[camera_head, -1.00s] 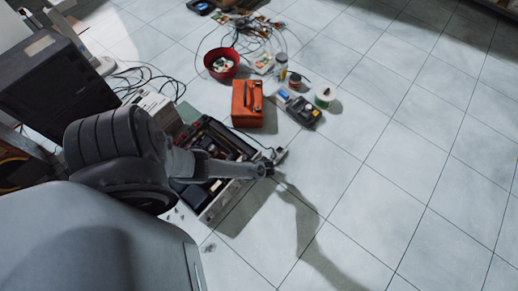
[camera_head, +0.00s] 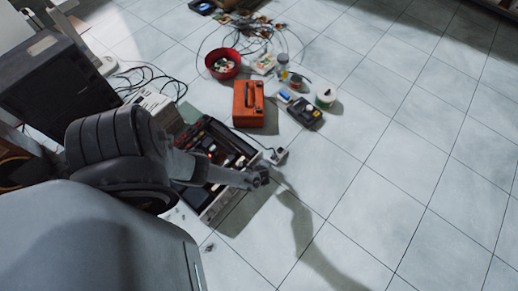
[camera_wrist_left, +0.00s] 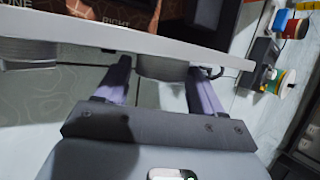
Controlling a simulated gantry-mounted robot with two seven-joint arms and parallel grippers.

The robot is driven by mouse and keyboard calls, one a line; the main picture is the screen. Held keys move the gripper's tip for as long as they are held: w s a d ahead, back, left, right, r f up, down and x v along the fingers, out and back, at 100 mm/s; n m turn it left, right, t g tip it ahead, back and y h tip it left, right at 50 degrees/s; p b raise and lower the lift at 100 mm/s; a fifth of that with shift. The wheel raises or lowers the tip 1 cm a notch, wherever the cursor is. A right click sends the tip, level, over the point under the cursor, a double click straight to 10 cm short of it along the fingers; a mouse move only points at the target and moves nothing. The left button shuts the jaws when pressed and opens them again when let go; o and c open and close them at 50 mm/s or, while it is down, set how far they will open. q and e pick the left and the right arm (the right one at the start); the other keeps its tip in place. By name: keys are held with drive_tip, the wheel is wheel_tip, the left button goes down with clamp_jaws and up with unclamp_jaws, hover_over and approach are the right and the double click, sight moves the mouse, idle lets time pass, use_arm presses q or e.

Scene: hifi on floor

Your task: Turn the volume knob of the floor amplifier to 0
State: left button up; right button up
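The floor amplifier (camera_head: 223,203) is an open chassis with its inner parts showing, partly hidden by my left arm in the head view. In the left wrist view its pale front panel (camera_wrist_left: 95,32) crosses the picture. A round grey volume knob (camera_wrist_left: 160,68) sticks out from the panel, and another knob (camera_wrist_left: 28,52) is at the left. My left gripper (camera_head: 260,177) is at the panel's outer side. In the wrist view its fingers (camera_wrist_left: 158,82) are open, one on each side of the middle knob, with gaps visible. My right gripper is not in view.
An orange box (camera_head: 248,104) stands behind the amplifier, with a red bowl (camera_head: 222,64) and a black meter (camera_head: 305,112) beyond. A dark cabinet (camera_head: 55,85) stands at the left. Cables lie around. The tiled floor at the right is clear.

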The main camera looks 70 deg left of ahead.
use_arm(q)
drive_tip(key=shift+o, duration=0.9)
drive_tip(key=shift+r, duration=0.1)
drive_tip(key=p+v, duration=0.8)
drive_tip(key=v, duration=0.2)
drive_tip(key=shift+d+r, duration=0.25)
drive_tip(key=shift+s+p, duration=0.1)
drive_tip(key=shift+p, duration=0.25)
